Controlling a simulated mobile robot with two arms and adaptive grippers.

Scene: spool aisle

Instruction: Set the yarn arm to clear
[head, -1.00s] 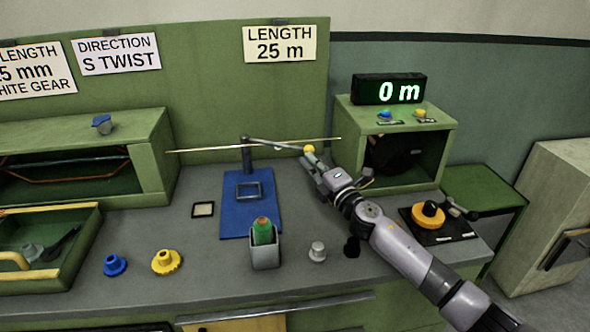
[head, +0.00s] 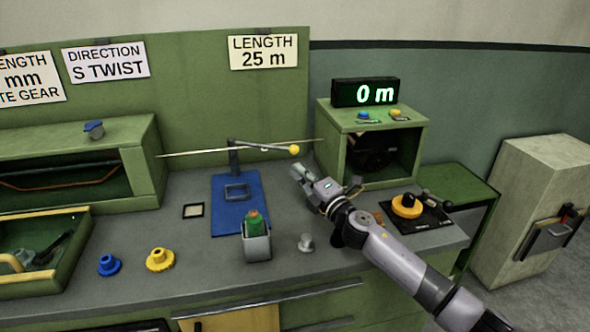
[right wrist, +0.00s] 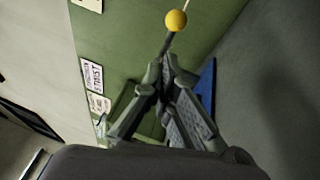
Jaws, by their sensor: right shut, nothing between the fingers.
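The yarn arm (head: 262,146) is a thin dark bar on a post at the back of a blue base plate (head: 226,218). It reaches to the right and ends in a yellow knob (head: 294,149). A pale yarn line (head: 195,153) runs across it. My right gripper (head: 297,171) is shut and empty, just below the knob and apart from it in the head view. In the right wrist view the yellow knob (right wrist: 175,20) shows just beyond my closed fingertips (right wrist: 168,62). My left gripper is not in view.
A grey cup with a green spool (head: 257,243), a grey knob (head: 306,243), yellow gear (head: 160,260) and blue gear (head: 109,265) stand in front. A yellow-orange crank disc (head: 406,206) sits at right.

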